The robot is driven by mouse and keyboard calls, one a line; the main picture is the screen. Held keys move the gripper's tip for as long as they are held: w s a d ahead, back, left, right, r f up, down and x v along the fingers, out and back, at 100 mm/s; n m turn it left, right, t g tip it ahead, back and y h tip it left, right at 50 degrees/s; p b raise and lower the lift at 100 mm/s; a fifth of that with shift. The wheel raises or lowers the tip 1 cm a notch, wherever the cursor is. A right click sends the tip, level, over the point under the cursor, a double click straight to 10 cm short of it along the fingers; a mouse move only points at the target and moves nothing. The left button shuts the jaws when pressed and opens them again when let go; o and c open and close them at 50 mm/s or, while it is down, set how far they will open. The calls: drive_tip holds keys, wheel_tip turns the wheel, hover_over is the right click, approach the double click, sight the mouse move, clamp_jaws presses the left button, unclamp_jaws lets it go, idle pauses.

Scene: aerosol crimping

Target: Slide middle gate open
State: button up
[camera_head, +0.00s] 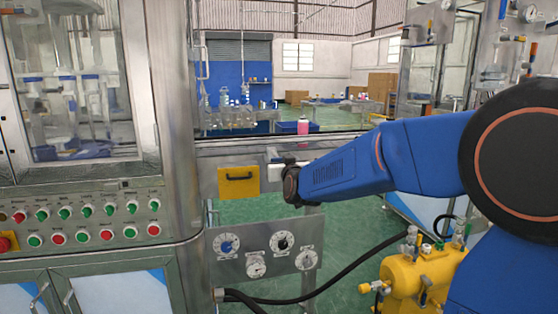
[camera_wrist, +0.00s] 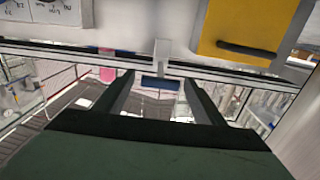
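A yellow panel with a dark bar handle (camera_head: 238,181) is set in the grey metal front below the conveyor ledge. It shows at the upper right of the wrist view (camera_wrist: 240,28). I cannot tell whether this panel is the middle gate. In the wrist view my gripper (camera_wrist: 158,80) has its two fingers spread, with nothing held between them. A small pale metal tab (camera_wrist: 162,56) stands just beyond the fingertips, between them in the picture; contact is not visible. In the head view my arm's end is right of the yellow panel, and the fingers are hidden.
A pink can (camera_head: 303,126) stands behind the ledge. A panel of round dials (camera_head: 267,251) sits below it. A cabinet with several red and green buttons (camera_head: 85,226) stands left. A yellow tank (camera_head: 425,275) and black hose (camera_head: 335,285) are low right.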

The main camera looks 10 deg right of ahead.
drive_tip(key=s, duration=1.7)
drive_tip(key=shift+s, duration=0.2)
